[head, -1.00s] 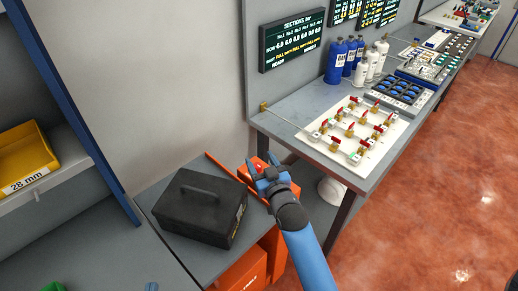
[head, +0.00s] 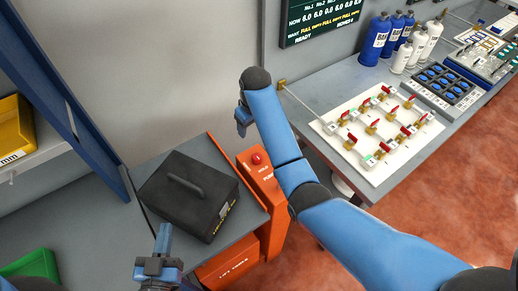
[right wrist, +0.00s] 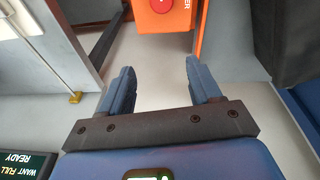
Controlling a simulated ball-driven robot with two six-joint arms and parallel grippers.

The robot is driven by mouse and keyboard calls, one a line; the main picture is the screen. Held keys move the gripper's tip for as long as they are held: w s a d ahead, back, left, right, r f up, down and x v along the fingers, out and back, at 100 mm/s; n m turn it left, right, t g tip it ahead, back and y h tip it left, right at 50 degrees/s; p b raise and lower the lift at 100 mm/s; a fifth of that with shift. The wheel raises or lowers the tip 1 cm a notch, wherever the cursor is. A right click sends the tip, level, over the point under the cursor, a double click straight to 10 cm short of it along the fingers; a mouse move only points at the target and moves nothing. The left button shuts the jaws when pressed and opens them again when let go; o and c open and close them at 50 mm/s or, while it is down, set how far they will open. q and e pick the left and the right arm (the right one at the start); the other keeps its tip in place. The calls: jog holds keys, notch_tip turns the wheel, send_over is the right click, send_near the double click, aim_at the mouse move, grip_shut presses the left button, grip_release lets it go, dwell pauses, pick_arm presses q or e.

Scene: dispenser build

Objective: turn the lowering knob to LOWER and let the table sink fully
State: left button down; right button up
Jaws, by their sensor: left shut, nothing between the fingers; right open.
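The red knob (head: 257,158) sits on top of the orange post (head: 264,185) at the right side of the grey lift table (head: 215,250). Partial lettering shows beside it, including HOLD; its exact setting is too small to tell. The table top stands above the orange base. My right gripper (head: 242,122) is above and behind the knob, apart from it. In the right wrist view its open fingers (right wrist: 161,75) are empty, with the red knob (right wrist: 160,3) at the top edge beyond them. My left gripper (head: 165,230) is shut and empty at the table's front left.
A black case (head: 188,195) with a handle lies on the lift table. To the right, a workbench carries a white valve board (head: 380,135) and several bottles (head: 400,40). A blue rack post stands at left, near a yellow bin (head: 15,135) and green bin (head: 32,265).

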aim_at(257, 156)
jog(key=s+f, duration=0.1)
jog(key=s+d+f+g+b, duration=0.1)
jog(key=s+f+g, duration=0.1)
jog(key=f, duration=0.1)
jog(key=shift+s+d+n+h, duration=0.15)
jog(key=shift+d+n+h, duration=0.15)
jog(key=shift+d+h, duration=0.1)
notch_tip(257, 156, down, 6)
jog(key=shift+r+p, duration=0.1)
jog(key=shift+p, duration=0.6)
jog(key=shift+f, duration=0.65)
pick_arm(q)
jog(key=shift+w+d+r, duration=0.2)
jog(key=shift+w+r, duration=0.05)
pick_arm(e)
jog(key=shift+f, duration=0.3)
jog(key=shift+c, duration=0.4)
jog(key=c, duration=1)
